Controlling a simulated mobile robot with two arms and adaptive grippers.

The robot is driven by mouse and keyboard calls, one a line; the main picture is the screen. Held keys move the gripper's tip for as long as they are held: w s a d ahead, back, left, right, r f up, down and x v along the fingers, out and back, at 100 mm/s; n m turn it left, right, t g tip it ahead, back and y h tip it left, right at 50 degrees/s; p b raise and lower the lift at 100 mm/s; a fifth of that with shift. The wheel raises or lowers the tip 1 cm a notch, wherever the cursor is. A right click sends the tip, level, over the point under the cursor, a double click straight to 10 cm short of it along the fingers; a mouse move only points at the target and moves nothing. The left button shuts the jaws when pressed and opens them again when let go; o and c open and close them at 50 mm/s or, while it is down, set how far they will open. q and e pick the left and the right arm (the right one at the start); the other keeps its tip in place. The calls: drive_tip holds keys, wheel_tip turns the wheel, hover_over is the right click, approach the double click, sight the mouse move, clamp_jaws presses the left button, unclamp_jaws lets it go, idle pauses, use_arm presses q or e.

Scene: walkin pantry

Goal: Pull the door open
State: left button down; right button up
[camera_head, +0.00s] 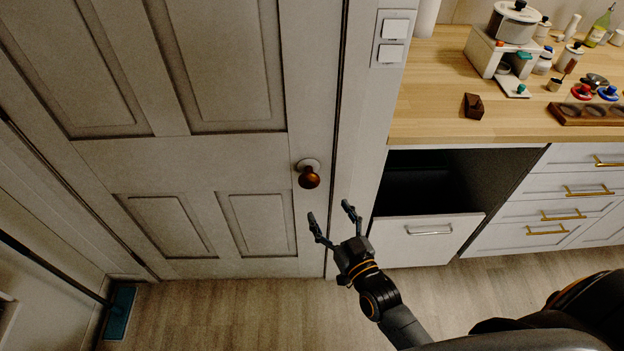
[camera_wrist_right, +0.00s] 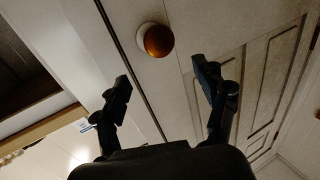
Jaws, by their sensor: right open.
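The white panelled door (camera_head: 225,160) stands shut in its frame at the left of the head view. Its round brown knob (camera_head: 309,177) is on the door's right side. My right gripper (camera_head: 332,216) is open and empty, a little below and to the right of the knob in that view. In the right wrist view, the knob (camera_wrist_right: 157,41) shows beyond and between the open fingers (camera_wrist_right: 163,82), not touched by them. The door (camera_wrist_right: 250,85) fills much of that view. My left gripper is not in view.
A wooden counter (camera_head: 437,113) with jars and a pot stands at the right, above white drawers (camera_head: 575,186). A drawer (camera_head: 427,238) below the counter stands out. A blue broom head (camera_head: 119,312) is at the lower left. The wooden floor (camera_head: 240,310) before the door is clear.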

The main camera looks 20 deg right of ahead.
sight(312, 184)
drive_tip(key=w, duration=0.4)
drive_tip(key=w+a, duration=0.1)
drive_tip(key=w, duration=0.7)
drive_tip(key=shift+w+a+f, duration=0.1)
drive_tip(key=shift+w+a, duration=0.05)
drive_tip(key=shift+a, duration=0.1)
drive_tip(key=shift+p, duration=0.3)
clamp_jaws()
